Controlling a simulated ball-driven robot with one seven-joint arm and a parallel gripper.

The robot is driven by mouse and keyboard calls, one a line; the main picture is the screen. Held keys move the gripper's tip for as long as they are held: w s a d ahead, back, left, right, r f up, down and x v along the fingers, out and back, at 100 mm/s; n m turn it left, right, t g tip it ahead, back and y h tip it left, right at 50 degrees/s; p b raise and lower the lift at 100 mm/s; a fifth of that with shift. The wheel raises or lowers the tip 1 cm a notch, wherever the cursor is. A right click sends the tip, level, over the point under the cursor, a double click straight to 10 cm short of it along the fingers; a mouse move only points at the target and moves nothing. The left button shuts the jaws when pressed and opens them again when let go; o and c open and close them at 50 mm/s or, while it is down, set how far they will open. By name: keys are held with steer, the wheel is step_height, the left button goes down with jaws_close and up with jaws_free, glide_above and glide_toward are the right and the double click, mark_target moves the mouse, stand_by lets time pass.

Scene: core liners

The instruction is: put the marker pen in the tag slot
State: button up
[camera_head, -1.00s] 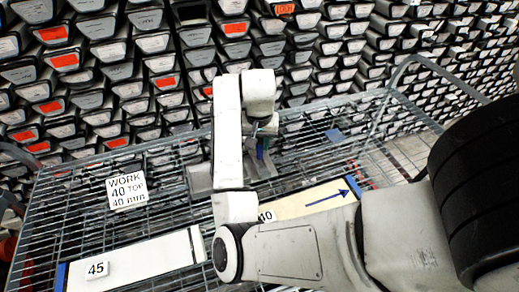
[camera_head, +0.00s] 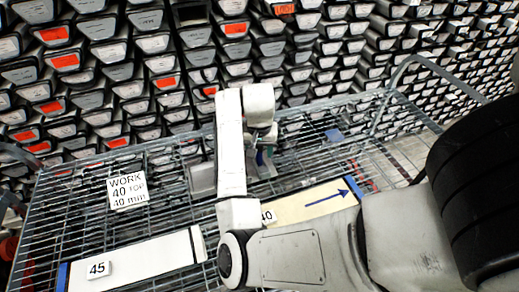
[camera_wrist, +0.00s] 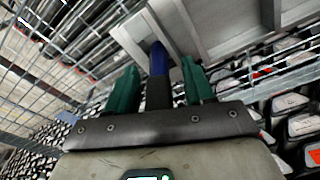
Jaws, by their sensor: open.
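The marker pen (camera_wrist: 158,62), with a blue upper part and a dark lower part, lies between the two green fingers of my gripper (camera_wrist: 161,82) in the wrist view. The fingers are open, with a gap visible on the pen's right side. The pen's far end meets a pale grey metal piece (camera_wrist: 196,22) with walls and a ledge. I cannot tell whether this is the tag slot or whether the pen is inside it. In the head view my gripper (camera_head: 264,160) is low over the wire rack, and my arm partly hides the pen.
A grey metal block (camera_head: 202,178) stands left of my gripper. Stacked core trays (camera_head: 120,75) fill the back.

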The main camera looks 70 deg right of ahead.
step_height(320, 180, up, 12)
steer(key=a+p, duration=0.1)
steer(key=shift+s+a, duration=0.2)
steer(key=shift+s, duration=0.05)
steer(key=shift+r, duration=0.1)
stand_by(0.8)
